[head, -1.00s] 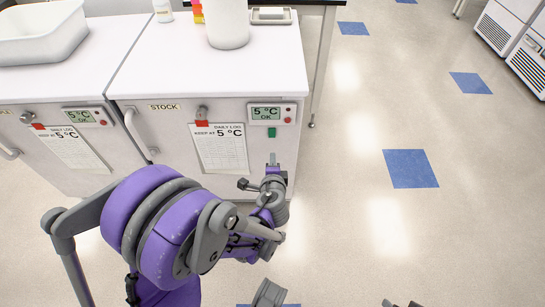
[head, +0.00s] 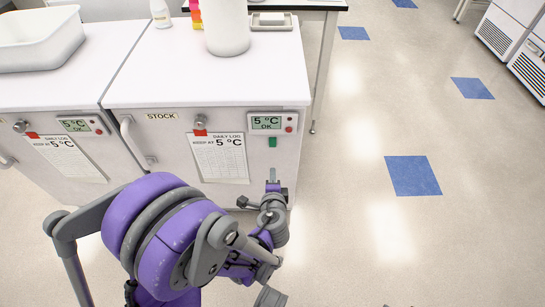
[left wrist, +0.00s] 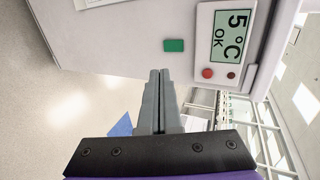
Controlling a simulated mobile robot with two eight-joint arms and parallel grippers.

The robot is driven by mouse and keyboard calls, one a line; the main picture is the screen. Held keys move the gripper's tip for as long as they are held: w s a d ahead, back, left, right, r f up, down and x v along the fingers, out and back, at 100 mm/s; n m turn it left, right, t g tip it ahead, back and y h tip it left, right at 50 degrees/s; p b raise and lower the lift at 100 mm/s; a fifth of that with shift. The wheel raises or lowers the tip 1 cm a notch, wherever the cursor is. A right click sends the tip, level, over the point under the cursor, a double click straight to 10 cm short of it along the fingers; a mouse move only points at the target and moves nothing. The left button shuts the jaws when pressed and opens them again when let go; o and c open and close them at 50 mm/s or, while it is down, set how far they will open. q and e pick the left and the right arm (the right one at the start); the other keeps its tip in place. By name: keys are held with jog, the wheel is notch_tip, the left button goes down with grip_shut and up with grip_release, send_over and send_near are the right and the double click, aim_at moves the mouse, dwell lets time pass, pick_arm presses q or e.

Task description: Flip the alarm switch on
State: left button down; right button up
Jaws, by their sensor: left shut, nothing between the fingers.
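A small green rectangular switch (head: 272,142) is on the front of the right-hand white STOCK unit (head: 165,136), just below its display panel (head: 268,122). The switch also shows in the left wrist view (left wrist: 174,45), above the fingertips. I cannot tell its position, on or off. My left gripper (head: 273,179) is shut and empty in front of the unit, below the switch in the head view. In the left wrist view its fingers (left wrist: 160,76) point towards the unit's front, apart from the switch. My right gripper is not in view.
The display reads 5 °C OK, with a red button (left wrist: 207,73) beside it. A paper log sheet (head: 219,158) hangs left of the switch. A white tub (head: 38,40) and a white container (head: 226,28) stand on top. The floor to the right is clear.

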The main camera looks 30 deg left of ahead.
aim_at(272, 143)
pick_arm(q)
jog(key=x, duration=0.4)
jog(key=b+x, duration=0.1)
jog(key=x, duration=0.3)
jog(key=b+x, duration=0.1)
jog(key=x, duration=0.4)
jog(key=shift+w+r, duration=0.15)
jog(key=shift+r, duration=0.25)
jog(key=shift+w+a, duration=0.25)
jog(key=shift+w, duration=0.1)
jog(key=shift+w+a+f, duration=0.15)
jog(key=shift+w, duration=0.05)
jog(key=shift+r+p, duration=0.35)
jog(key=shift+r, duration=0.65)
